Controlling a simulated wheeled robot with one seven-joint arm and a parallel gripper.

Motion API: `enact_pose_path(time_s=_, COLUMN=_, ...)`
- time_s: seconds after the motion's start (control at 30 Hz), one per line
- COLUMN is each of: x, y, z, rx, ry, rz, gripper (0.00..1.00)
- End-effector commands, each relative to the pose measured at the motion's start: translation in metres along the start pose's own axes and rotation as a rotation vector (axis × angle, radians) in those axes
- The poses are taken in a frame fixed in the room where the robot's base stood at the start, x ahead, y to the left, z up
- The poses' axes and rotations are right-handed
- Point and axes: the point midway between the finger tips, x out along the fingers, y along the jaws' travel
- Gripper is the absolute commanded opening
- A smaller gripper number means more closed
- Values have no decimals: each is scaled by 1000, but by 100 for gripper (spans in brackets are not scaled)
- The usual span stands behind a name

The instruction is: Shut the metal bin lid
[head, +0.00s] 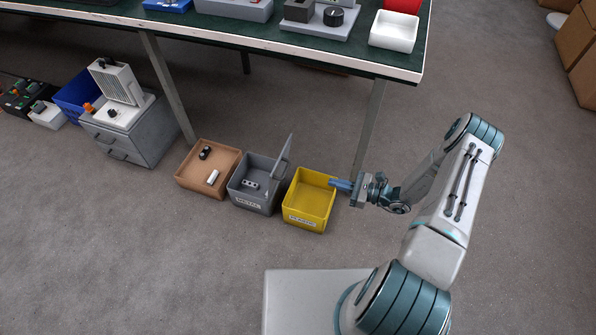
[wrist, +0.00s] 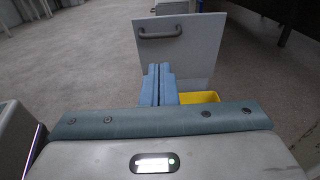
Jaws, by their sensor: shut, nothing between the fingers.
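The metal bin (head: 246,196) is a grey box labelled METAL on the floor, with a small grey metal part inside. Its lid (head: 283,157) stands open, hinged up on the bin's right side and leaning slightly right. In the wrist view the lid (wrist: 180,50) appears as an upright grey panel with a dark handle (wrist: 160,33) near its top. My gripper (head: 333,184) is shut and empty, at the right rim of the yellow bin, to the right of the lid and apart from it. In the wrist view its closed fingertips (wrist: 159,68) overlap the panel's lower part.
The yellow bin (head: 306,221) stands just right of the metal bin, a brown bin (head: 190,183) with parts just left. A workbench (head: 300,47) and its legs are behind. A grey drawer cabinet (head: 137,140) stands further left. The floor in front is clear.

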Motion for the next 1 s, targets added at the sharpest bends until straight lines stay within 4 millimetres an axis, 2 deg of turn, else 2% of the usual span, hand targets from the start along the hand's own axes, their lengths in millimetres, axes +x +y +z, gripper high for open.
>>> enact_pose_path(time_s=0.17, x=13, y=1, z=-6, rx=11, ry=-8, rz=-9, gripper=0)
enact_pose_path(time_s=0.7, x=118, y=0, z=-7, rx=9, ry=-6, rz=-7, gripper=0)
enact_pose_path(time_s=0.83, x=132, y=0, z=-5, rx=9, ry=-7, rz=-9, gripper=0)
enact_pose_path(time_s=1.0, x=141, y=-1, z=-4, rx=10, ry=-6, rz=-10, gripper=0)
